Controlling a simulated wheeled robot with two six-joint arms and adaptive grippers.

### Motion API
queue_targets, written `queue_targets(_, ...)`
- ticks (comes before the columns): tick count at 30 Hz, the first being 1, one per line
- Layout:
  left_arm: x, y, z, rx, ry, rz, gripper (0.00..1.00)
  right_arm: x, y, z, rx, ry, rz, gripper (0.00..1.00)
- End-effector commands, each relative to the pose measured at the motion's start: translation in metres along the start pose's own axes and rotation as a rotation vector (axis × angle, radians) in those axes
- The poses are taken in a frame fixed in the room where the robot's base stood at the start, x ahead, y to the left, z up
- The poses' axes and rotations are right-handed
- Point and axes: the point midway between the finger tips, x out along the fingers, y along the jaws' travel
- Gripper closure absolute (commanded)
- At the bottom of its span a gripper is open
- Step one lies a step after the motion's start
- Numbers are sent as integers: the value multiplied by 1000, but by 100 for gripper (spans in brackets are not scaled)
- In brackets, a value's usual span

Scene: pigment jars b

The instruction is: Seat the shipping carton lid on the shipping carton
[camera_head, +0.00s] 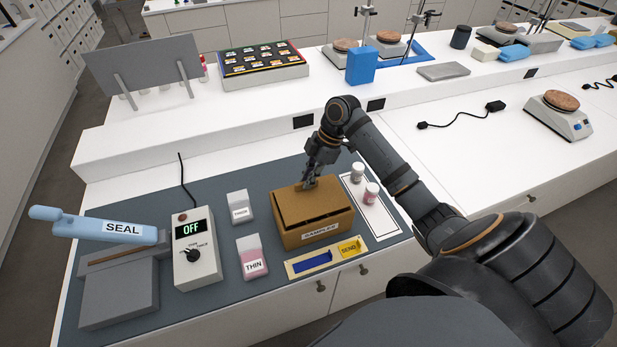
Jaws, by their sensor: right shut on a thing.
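The brown shipping carton (322,236) stands on the dark mat, with a label reading "SAMPLES" on its front. The brown shipping carton lid (318,205) lies over the carton's top. A dark line shows between lid and carton along the left and front; I cannot tell whether the lid is fully down. My right gripper (309,184) reaches down from behind and is shut on the lid near its back edge. Its fingertips are small and partly hidden. My left gripper is not in view.
Two small jars (371,193) stand on a white sheet right of the carton. Left are a "THIN" container (252,259), another white container (240,207), a control box reading OFF (196,250) and a sealer (118,285).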

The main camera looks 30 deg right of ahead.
Motion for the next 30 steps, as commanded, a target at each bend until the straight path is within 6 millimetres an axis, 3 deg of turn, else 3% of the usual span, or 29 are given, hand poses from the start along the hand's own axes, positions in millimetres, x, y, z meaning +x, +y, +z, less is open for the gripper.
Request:
queue_targets(25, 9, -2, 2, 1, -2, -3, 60, 15, 0, 6, 0, -1, 0, 100)
queue_targets(26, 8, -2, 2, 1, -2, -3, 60, 15, 0, 6, 0, -1, 0, 88)
queue_targets(30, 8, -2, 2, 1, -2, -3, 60, 14, 0, 6, 0, 0, 0, 69)
